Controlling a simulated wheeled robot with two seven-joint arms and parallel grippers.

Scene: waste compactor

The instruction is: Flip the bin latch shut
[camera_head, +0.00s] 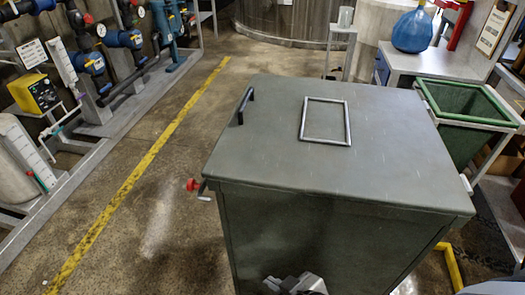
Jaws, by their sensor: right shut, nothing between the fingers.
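The grey-green bin (255,150) stands in front of me with its flat lid lying down on top. The bin latch (196,188), with a red knob, sticks out from the bin's left side just below the lid edge. I cannot tell from here whether it is engaged. My right gripper (293,284) shows at the bottom edge, in front of the bin's front wall and below the lid. It is shut and empty, apart from the latch, which is up and to its left. My left gripper is not in view.
The lid carries a black handle (245,105) and a raised rectangular frame (325,121). A green open container (466,103) stands close on the right. Pipes and valves (90,62) line the left. The floor beside the yellow line (137,172) is clear.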

